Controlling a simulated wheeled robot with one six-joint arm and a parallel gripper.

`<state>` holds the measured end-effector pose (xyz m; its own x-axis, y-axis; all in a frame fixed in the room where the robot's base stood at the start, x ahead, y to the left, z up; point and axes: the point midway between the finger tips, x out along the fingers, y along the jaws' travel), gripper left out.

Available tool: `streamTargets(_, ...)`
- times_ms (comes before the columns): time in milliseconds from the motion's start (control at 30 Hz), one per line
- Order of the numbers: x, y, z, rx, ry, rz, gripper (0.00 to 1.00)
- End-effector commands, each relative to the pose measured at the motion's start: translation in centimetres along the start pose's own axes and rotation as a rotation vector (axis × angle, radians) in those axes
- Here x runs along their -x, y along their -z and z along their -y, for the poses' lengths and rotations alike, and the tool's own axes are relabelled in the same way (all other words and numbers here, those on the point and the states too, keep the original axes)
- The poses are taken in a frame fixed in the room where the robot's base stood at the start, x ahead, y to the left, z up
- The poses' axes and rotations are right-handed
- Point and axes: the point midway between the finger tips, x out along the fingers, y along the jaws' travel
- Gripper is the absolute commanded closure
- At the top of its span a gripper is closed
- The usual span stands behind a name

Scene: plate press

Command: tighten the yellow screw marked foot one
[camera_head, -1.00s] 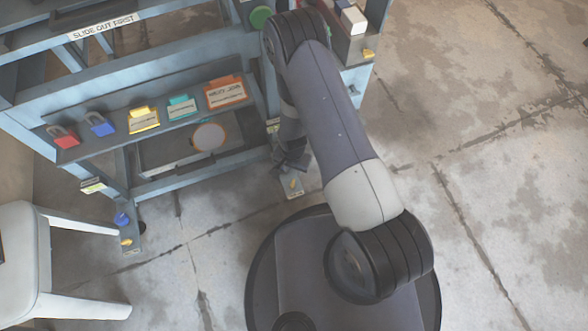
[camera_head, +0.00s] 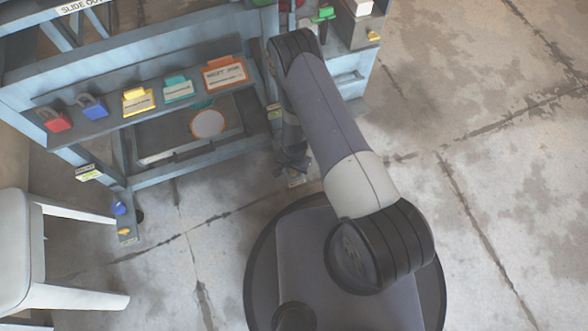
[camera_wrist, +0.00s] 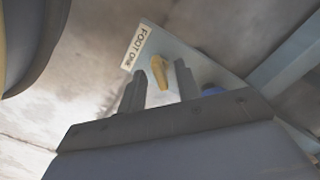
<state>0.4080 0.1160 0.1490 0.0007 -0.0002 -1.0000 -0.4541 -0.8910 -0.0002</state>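The yellow screw (camera_wrist: 159,72) stands up from a grey foot plate (camera_wrist: 190,62) in the wrist view, beside a white label reading FOOT ONE (camera_wrist: 142,46). My gripper (camera_wrist: 160,82) is open, its two dark fingers apart. The screw's head shows in the gap between the fingertips; I cannot tell how deep it sits or whether either finger touches it. In the head view my gripper (camera_head: 292,168) is low at the frame's near right leg, over the foot plate (camera_head: 297,181), and hides the screw.
A blue knob (camera_wrist: 213,90) is right of the screw, close to a finger. Another foot with a yellow screw (camera_head: 124,232) is at the left leg, near a white chair (camera_head: 75,295). A shelf with padlocks and coloured tags (camera_head: 130,105) overhangs. Floor to the right is clear.

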Motion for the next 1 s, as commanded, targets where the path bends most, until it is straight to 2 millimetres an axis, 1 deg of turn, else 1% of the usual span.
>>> streamTargets(167,0.04,0.0,0.0,0.0,0.0,0.0,0.69)
streamTargets(533,0.05,-0.01,-0.01,0.0,0.0,0.0,0.99)
streamTargets(833,0.04,-0.02,-0.03,-0.004,-0.001,0.001,1.0)
streamTargets(1000,-0.03,-0.02,-0.03,-0.041,-0.001,0.001,1.0)
